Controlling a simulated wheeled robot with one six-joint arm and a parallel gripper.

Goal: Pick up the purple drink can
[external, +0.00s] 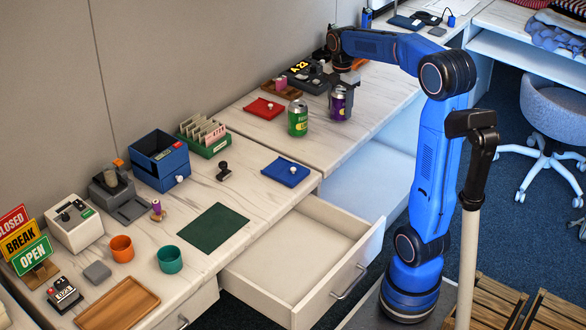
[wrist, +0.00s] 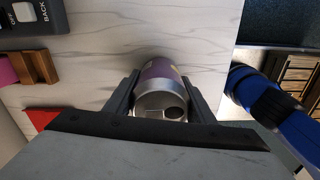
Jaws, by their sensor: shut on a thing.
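The purple drink can (external: 338,106) stands upright on the white marble-patterned desk in the external view, to the right of a green can (external: 298,119). My gripper (external: 343,90) reaches down to it from above. In the wrist view the purple can (wrist: 161,92) lies between the two dark fingers of my gripper (wrist: 162,100), with its silver top facing the camera. The fingers are shut on the can's sides. The can's base seems to be at the desk surface; I cannot tell whether it touches.
The green can stands close to the left of the purple can. A red pad (external: 264,108) and a dark device (external: 303,76) lie behind. An open drawer (external: 306,250) juts out below the desk's front edge. Desk surface between the green can and blue pad (external: 285,172) is clear.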

